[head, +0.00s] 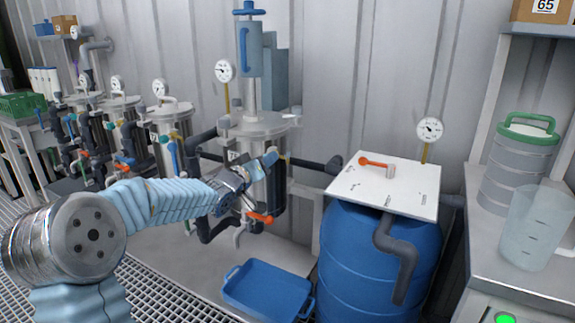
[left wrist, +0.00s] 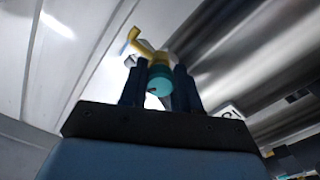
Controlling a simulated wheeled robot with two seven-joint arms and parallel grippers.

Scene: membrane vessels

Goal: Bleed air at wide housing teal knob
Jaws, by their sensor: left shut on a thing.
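The wide steel housing (head: 257,125) stands in the middle of the head view, with a gauge and a blue-handled post on its lid. My left gripper (head: 268,163) reaches its front side, just below the lid. In the left wrist view my left gripper (left wrist: 160,85) has its two dark fingers on either side of the round teal knob (left wrist: 160,80), shut on it. A yellow fitting (left wrist: 145,47) sits behind the knob. In the head view the knob is mostly hidden by the fingers. My right gripper is not in view.
A blue drum (head: 375,255) with a white lid stands to the right. An orange-handled valve (head: 260,217) sits just below my gripper. Narrower housings (head: 170,125) stand to the left.

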